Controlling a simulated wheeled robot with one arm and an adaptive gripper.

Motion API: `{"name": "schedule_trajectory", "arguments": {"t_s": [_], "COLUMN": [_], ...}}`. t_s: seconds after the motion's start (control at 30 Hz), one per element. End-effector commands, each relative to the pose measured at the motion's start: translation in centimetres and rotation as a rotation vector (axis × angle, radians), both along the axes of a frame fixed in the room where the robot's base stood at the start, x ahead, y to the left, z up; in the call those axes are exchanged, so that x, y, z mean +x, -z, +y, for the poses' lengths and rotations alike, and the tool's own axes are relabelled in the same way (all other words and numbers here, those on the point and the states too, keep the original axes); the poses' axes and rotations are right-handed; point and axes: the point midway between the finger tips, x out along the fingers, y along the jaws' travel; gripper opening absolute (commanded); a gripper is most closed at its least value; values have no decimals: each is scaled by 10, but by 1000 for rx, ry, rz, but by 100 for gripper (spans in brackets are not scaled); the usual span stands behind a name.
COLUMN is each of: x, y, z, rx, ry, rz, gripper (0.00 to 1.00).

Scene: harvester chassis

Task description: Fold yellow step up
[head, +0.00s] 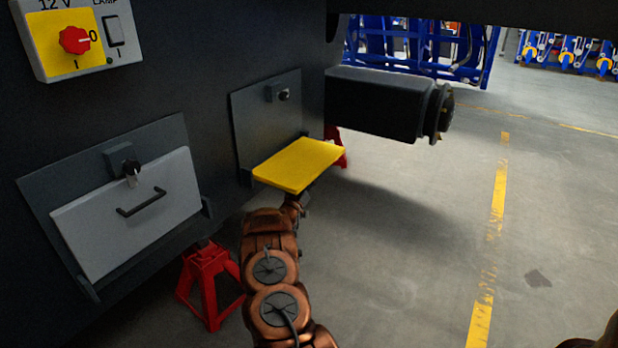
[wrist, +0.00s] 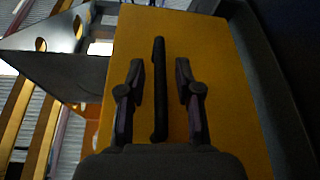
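The yellow step (head: 298,164) sticks out flat from its dark mounting plate (head: 262,118) on the chassis side, folded down. A black latch or knob (head: 283,95) sits on the plate above it. In the wrist view the step's underside (wrist: 215,70) fills the middle, with a long black bar handle (wrist: 159,85) on it. My gripper (wrist: 161,75) is open, one finger on each side of the bar with gaps to both. I cannot tell how far the fingertips reach along the bar's depth. In the head view my gripper is mostly hidden beneath the step.
A red jack stand (head: 211,280) stands beneath the chassis. The floor at right is clear.

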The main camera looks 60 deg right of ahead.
Motion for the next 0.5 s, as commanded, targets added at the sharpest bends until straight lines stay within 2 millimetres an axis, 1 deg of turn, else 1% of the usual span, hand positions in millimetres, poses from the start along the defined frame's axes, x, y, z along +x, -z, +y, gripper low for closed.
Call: {"name": "schedule_trajectory", "arguments": {"t_s": [0.03, 0.2, 0.3, 0.5], "x": [0, 0, 0, 0], "y": [0, 0, 0, 0], "z": [0, 0, 0, 0], "rx": [0, 0, 0, 0], "ry": [0, 0, 0, 0], "rz": [0, 0, 0, 0], "gripper": [26, 8, 0, 0]}}
